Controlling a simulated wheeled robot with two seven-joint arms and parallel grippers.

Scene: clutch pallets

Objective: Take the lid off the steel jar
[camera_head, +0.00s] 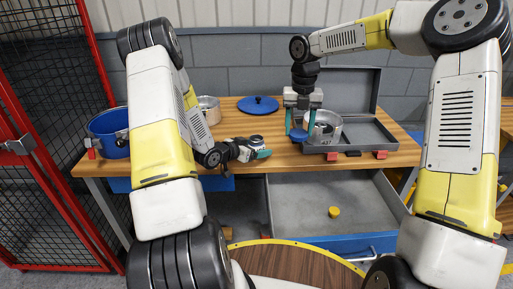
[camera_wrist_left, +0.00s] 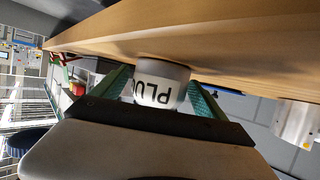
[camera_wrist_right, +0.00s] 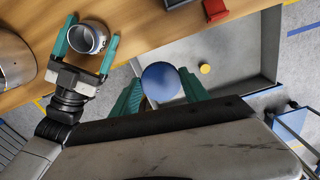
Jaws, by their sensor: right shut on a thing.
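The small steel jar (camera_wrist_right: 87,38) stands on the table near its front edge, its mouth uncovered, and it also shows in the head view (camera_head: 256,139). In the left wrist view it is a pale cylinder (camera_wrist_left: 160,84) with dark lettering. My left gripper (camera_head: 260,152) is open, with one teal finger on each side of the jar. My right gripper (camera_head: 298,128) is shut on a blue round lid (camera_wrist_right: 160,81), apart from the jar and to its right. The lid also shows in the head view (camera_head: 298,135).
A steel pot (camera_head: 323,122) stands by the open grey case (camera_head: 372,134) at the right. A blue pot (camera_head: 106,131), another steel pot (camera_head: 209,109) and a large blue lid (camera_head: 258,104) are on the table (camera_head: 190,146). Below is an open drawer (camera_head: 300,205) with a yellow piece (camera_head: 333,212).

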